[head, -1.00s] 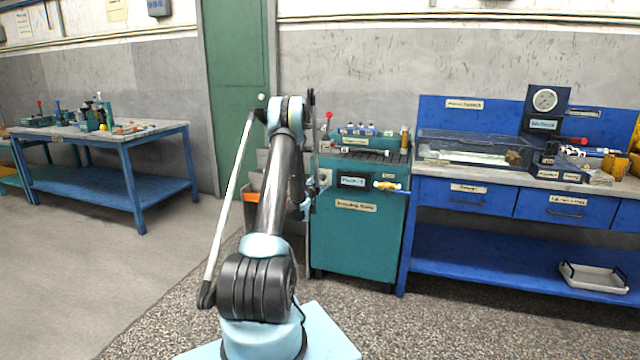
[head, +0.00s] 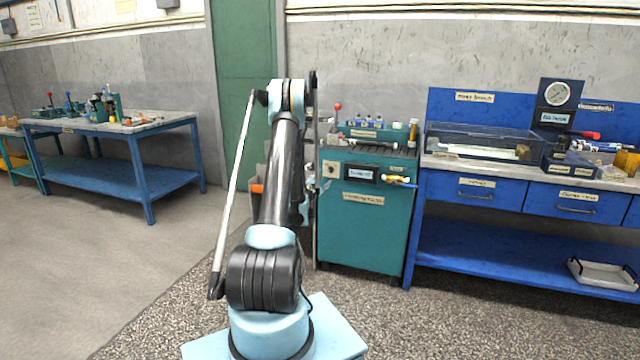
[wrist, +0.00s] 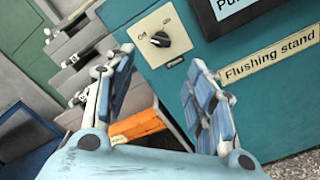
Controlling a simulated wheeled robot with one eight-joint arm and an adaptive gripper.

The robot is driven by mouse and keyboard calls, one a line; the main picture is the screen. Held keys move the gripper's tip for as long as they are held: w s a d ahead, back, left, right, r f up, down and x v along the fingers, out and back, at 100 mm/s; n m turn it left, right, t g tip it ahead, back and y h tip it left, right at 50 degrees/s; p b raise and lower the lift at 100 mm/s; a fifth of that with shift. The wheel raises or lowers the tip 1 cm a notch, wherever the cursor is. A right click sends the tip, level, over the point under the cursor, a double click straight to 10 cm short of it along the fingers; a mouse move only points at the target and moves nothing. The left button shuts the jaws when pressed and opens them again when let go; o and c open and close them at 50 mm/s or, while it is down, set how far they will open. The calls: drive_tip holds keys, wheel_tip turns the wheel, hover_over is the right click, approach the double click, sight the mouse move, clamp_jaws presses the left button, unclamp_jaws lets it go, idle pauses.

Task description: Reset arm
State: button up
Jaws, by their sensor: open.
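My arm rises from its base in the middle of the head view and is bent at the elbow near the top. My gripper (wrist: 160,98) shows in the wrist view with its two blue-padded fingers spread apart and nothing between them. In the head view it is mostly hidden behind my arm. Beyond the fingers is the teal flushing stand (head: 362,235), with a black off/on knob (wrist: 161,39) and a "Flushing stand" label (wrist: 268,60). The fingers appear apart from the stand.
A blue workbench (head: 475,240) with a gauge (head: 557,94), a clear tank (head: 480,143) and a white tray (head: 603,274) stands at right. Grey bins (wrist: 85,40) with an orange item (wrist: 136,125) are beside the stand. Another blue table (head: 120,170) stands at left. Floor between is clear.

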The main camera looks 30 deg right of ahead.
drive_tip(key=s+a+r+m+g, duration=0.25)
drive_tip(key=a+r+m, duration=0.55)
drive_tip(key=r, duration=0.4)
drive_tip(key=s+a+r+m+g+y, duration=0.25)
drive_tip(key=s+a+r, duration=0.25)
drive_tip(key=s+a, duration=0.5)
drive_tip(key=s+a+f+m+g+y, duration=0.1)
drive_tip(key=s+a+f+m+y, duration=0.1)
drive_tip(key=s+a, duration=0.9)
drive_tip(key=s+a+f+m+g+y, duration=0.2)
drive_tip(key=s+a+f+y, duration=0.3)
drive_tip(key=s+a, duration=0.6)
drive_tip(key=s+a+f+m+g+y, duration=0.1)
drive_tip(key=s+a+f+m+y, duration=0.1)
drive_tip(key=s+a, duration=0.9)
drive_tip(key=shift+s+a+f+m+g+y, duration=0.2)
drive_tip(key=shift+s+f+m+g+y, duration=0.15)
drive_tip(key=shift+s+f+y, duration=0.6)
drive_tip(key=shift+s+r, duration=0.25)
drive_tip(key=shift+s, duration=0.05)
